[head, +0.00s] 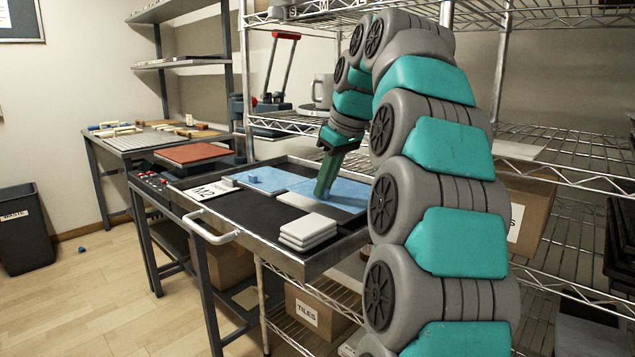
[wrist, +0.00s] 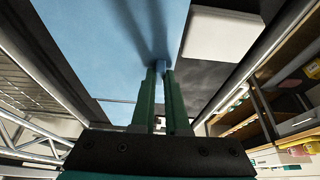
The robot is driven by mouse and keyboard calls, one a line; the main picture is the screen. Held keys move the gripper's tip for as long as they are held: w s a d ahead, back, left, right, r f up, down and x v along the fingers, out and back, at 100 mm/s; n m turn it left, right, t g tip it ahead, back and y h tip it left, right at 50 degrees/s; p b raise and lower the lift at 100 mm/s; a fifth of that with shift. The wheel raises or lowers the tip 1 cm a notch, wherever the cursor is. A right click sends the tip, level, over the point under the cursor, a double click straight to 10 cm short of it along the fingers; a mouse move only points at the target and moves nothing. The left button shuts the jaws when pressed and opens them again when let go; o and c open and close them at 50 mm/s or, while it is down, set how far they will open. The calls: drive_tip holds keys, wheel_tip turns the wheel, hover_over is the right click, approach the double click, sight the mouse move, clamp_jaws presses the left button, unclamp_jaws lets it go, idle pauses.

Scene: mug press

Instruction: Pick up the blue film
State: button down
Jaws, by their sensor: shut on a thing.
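A flat light-blue film (head: 346,195) lies in the right part of the dark tray (head: 235,208). My gripper (head: 322,197) reaches down to its near left edge. In the wrist view, my green fingers (wrist: 161,70) are shut on a small blue tab (wrist: 162,64) at the edge of the blue film (wrist: 105,35). The film looks flat; I cannot tell if it is lifted at all.
White tiles (head: 308,231) are stacked at the tray's front right, and a white slab (wrist: 222,32) lies beside the film. The tray has a raised metal rim and a handle (head: 212,232). Wire shelves (head: 540,150) stand close on the right. A grey mug (head: 322,90) stands behind.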

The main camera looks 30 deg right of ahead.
drive_tip(key=s, duration=0.6)
drive_tip(key=s+a+r+b, duration=0.1)
drive_tip(key=s, duration=0.2)
drive_tip(key=shift+s+a, duration=0.1)
drive_tip(key=shift+s, duration=0.3)
drive_tip(key=c, duration=0.8)
unclamp_jaws()
drive_tip(key=shift+c, duration=0.2)
drive_tip(key=shift+r, duration=0.15)
